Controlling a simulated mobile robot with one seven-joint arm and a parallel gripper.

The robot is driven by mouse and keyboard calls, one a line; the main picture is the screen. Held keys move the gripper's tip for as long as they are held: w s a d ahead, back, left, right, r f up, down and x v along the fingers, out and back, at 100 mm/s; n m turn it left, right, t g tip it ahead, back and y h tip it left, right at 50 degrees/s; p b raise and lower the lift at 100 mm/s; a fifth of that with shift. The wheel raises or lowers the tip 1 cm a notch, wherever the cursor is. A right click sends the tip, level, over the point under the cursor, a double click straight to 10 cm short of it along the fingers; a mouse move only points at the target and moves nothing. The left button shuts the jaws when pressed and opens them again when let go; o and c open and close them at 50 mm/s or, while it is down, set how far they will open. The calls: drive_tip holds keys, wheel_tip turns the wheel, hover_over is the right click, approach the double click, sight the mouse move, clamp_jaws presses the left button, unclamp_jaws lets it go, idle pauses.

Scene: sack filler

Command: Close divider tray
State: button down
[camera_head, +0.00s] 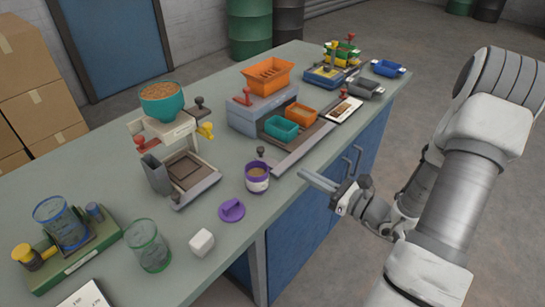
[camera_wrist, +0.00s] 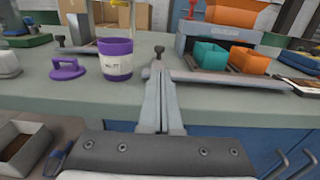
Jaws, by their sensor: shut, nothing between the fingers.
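A grey tray (camera_head: 312,143) extends out of the front of a grey machine with an orange hopper (camera_head: 267,75). I take it to be the divider tray. A teal bin (camera_head: 281,128) and an orange bin (camera_head: 301,114) sit on it. A dark knob (camera_head: 261,151) stands near the tray's left end; it also shows in the wrist view (camera_wrist: 159,49). My gripper (camera_head: 303,173) is shut and empty, in front of the tray near the bench's front edge. In the wrist view its fingertips (camera_wrist: 158,72) point at the knob, which appears just beyond them. Contact cannot be told.
A purple cup (camera_head: 257,178) and its purple lid (camera_head: 231,210) stand left of my gripper. A white cube (camera_head: 202,242) and a green glass (camera_head: 148,245) are further left. A card (camera_head: 346,109) lies right of the tray. Blue cabinet doors with handles (camera_head: 348,165) are below the bench edge.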

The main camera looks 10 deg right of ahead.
sight(264, 151)
drive_tip(key=b+x, duration=0.1)
drive_tip(key=x, duration=1)
drive_tip(key=shift+w+a, duration=0.15)
drive_tip(key=shift+w, duration=0.05)
drive_tip(key=x, duration=1.1)
drive_tip(key=shift+a+f, duration=0.1)
drive_tip(key=shift+w+a, duration=0.15)
drive_tip(key=shift+w, duration=0.1)
drive_tip(key=shift+r, duration=0.2)
drive_tip(key=shift+w+a, duration=0.1)
